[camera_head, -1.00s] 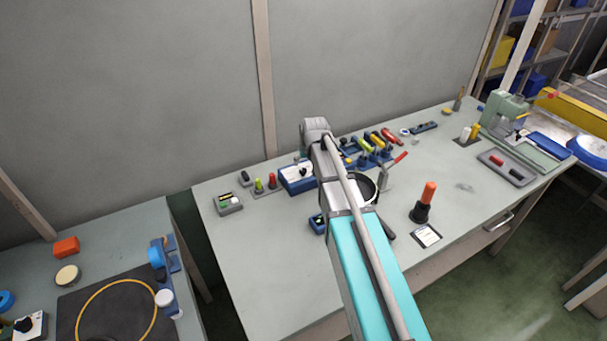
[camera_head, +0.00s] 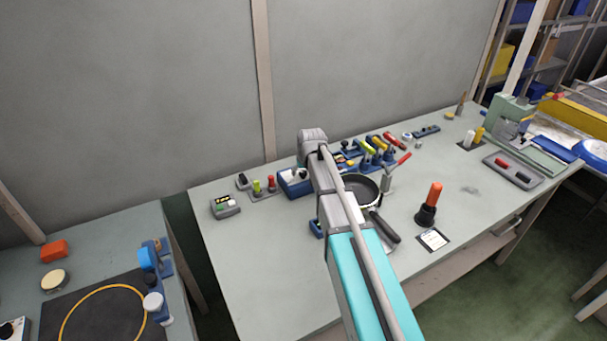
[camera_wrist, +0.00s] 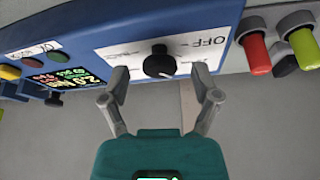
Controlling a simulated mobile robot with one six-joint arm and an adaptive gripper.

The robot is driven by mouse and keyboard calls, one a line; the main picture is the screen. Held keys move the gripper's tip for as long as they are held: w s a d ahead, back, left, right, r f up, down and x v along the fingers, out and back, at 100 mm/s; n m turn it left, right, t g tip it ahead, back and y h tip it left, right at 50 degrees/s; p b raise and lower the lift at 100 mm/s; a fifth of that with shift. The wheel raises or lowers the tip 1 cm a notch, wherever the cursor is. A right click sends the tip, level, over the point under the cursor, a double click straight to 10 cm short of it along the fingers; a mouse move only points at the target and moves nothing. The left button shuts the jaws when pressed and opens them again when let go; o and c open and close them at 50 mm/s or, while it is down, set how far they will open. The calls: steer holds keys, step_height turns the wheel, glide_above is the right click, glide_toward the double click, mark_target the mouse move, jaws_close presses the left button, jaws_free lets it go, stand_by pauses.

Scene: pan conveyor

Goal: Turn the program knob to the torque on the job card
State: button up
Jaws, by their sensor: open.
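The program knob (camera_wrist: 159,63) is black and round, on a white dial plate of a blue box (camera_wrist: 232,14) in the wrist view. "OFF" is printed beside it, upside down. My gripper (camera_wrist: 161,80) is open, one finger on each side of the knob; I cannot tell whether they touch it. A lit display (camera_wrist: 72,88) on the box seems to read 2.0 Nm. In the head view the blue box (camera_head: 291,184) is partly behind my arm, which hides my gripper.
Red (camera_wrist: 257,52) and green (camera_wrist: 304,46) handles stand close beside the box. On the bench are a black pan (camera_head: 366,186), an orange-handled tool (camera_head: 430,205) in a dark stand, and several coloured clamps (camera_head: 378,146). The bench's front left is clear.

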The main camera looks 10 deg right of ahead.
jaws_close()
stand_by(0.5)
steer(key=shift+n+y, duration=0.4)
steer(key=shift+n, duration=0.6)
jaws_free()
steer(key=shift+m, duration=0.6)
